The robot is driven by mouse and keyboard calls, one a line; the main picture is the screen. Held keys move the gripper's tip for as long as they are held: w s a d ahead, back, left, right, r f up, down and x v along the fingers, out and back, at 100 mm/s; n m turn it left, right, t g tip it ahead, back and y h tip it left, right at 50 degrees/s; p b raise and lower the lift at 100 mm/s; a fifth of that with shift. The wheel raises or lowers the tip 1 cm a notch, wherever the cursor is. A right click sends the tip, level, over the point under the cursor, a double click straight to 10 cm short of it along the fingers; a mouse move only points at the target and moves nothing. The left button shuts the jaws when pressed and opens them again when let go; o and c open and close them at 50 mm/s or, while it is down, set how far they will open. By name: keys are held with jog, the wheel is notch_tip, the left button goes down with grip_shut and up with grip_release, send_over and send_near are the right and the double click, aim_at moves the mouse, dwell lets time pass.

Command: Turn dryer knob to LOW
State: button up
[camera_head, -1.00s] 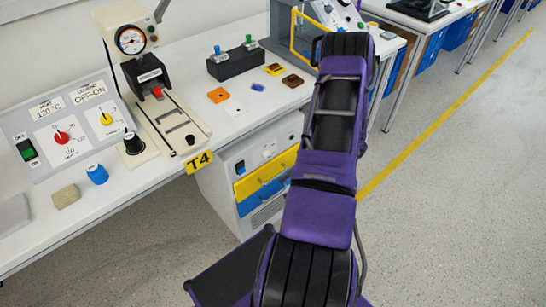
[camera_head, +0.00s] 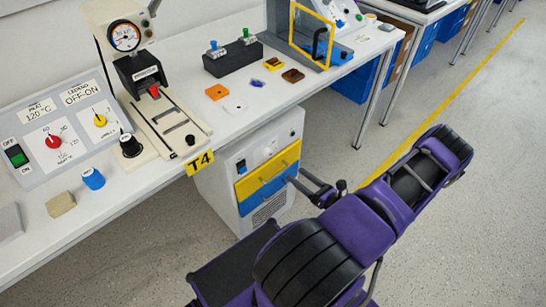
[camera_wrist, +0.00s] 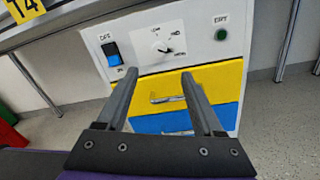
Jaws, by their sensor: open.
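The dryer (camera_head: 246,212) is a grey-white cabinet under the bench with a yellow and a blue drawer. Its small white dryer knob (camera_wrist: 161,47) sits in the middle of the upper panel, with LOW, MED and a third label around it. The pointer looks turned toward the lower right, but is too small to be sure. The knob also shows small in the head view (camera_head: 269,149). My gripper (camera_wrist: 160,74) is open and empty; its fingertips appear below the knob, in front of the yellow drawer, apart from the knob. In the head view my gripper (camera_head: 291,181) is beside the drawers.
A blue rocker switch (camera_wrist: 113,54) is left of the knob and a green button (camera_wrist: 221,34) right of it. The yellow drawer's handle (camera_wrist: 168,98) protrudes. The floor to the right is clear.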

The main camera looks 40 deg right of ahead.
aim_at(270, 155)
jog(key=w, duration=0.4)
jog(key=w+a, duration=0.1)
jog(key=w, duration=0.7)
jog(key=shift+w+a+b, duration=0.25)
jog(key=shift+a+b, duration=0.05)
jog(key=shift+b, duration=0.1)
grip_shut()
